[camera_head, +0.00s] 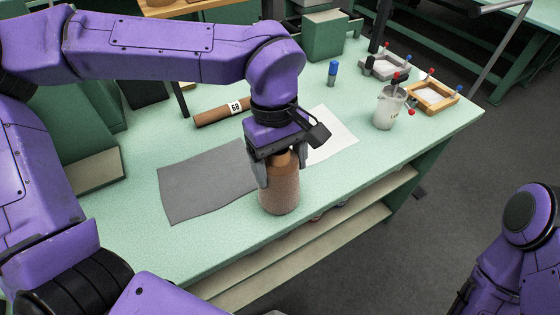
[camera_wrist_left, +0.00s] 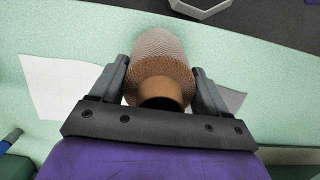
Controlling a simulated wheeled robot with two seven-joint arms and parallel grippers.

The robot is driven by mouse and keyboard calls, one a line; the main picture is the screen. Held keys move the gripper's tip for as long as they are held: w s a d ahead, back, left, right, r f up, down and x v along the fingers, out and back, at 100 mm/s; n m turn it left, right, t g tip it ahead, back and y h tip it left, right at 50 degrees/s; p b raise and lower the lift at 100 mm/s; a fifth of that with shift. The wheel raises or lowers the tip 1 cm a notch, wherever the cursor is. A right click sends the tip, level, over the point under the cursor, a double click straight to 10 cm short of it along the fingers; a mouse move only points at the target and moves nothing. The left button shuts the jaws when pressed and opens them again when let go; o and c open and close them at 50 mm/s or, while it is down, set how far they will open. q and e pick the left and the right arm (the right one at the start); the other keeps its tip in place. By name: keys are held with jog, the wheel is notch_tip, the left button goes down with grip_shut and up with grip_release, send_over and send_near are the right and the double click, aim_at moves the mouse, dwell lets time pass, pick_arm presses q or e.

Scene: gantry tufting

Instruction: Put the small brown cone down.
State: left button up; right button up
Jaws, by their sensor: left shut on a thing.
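The small brown cone (camera_head: 279,194) has a speckled brown yarn body and a plain tan tip. It is upright at the near side of the green table (camera_head: 390,160). My left gripper (camera_head: 278,170) comes from above and is shut on it, one finger on each side. In the left wrist view the cone (camera_wrist_left: 163,50) sits between the two fingers of the gripper (camera_wrist_left: 160,84). I cannot tell whether its base touches the table. My right arm shows at the lower right of the head view; its gripper is out of view.
A grey sheet (camera_head: 195,187) and a white sheet (camera_head: 338,142) lie behind the cone. A brown roll labelled 69 (camera_head: 212,116) lies farther back. A white pot (camera_head: 389,108), wooden frame (camera_head: 433,97) and blue marker (camera_head: 333,72) stand right. The front edge is close.

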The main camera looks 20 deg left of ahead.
pick_arm(q)
jog(key=shift+s, duration=0.2)
jog(key=o, duration=1.4)
jog(key=shift+w, duration=0.1)
jog(key=shift+c, duration=0.2)
